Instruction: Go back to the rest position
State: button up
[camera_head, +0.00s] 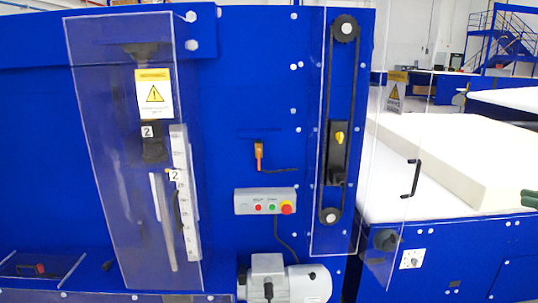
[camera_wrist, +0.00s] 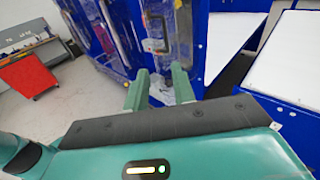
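My gripper (camera_wrist: 160,88) shows in the wrist view, with two green fingers standing apart and nothing between them. A small green tip of my gripper (camera_head: 529,199) shows at the right edge of the head view, by the foam and the white bed. The blue foam compression machine (camera_head: 225,100) fills the head view's left and middle. It also shows beyond the fingers in the wrist view. A white foam block (camera_head: 440,150) lies on the white bed at the right. The gripper is not touching anything that I can see.
A control box (camera_head: 265,201) with a red button sits on the machine. Clear guards cover the belt (camera_head: 327,120) and the left scale. A door handle (camera_head: 411,178) and a grey motor (camera_head: 285,280) stick out. A red cart (camera_wrist: 28,75) stands left, with open floor nearby.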

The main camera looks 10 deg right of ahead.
jog(key=w+a+f+n+g+h, duration=0.1)
jog(key=w+a+n+g, duration=0.15)
jog(key=a, duration=0.75)
jog(key=w+a+f+n+g+h, duration=0.15)
jog(key=w+a+n, duration=0.25)
jog(key=a, duration=0.6)
jog(key=w+a+f+n+g, duration=0.2)
jog(key=w+a+n+g, duration=0.15)
jog(key=a, duration=0.65)
jog(key=s+a+f+n+h, duration=0.4)
jog(key=s+a+f+n, duration=0.2)
jog(key=a+n, duration=0.3)
jog(key=s+a+f+n+h, duration=0.4)
jog(key=s+a+f+n, duration=0.2)
jog(key=s+a+n, duration=0.3)
jog(key=shift+a+f+g, duration=0.35)
jog(key=shift+a, duration=0.3)
jog(key=shift+d, duration=0.15)
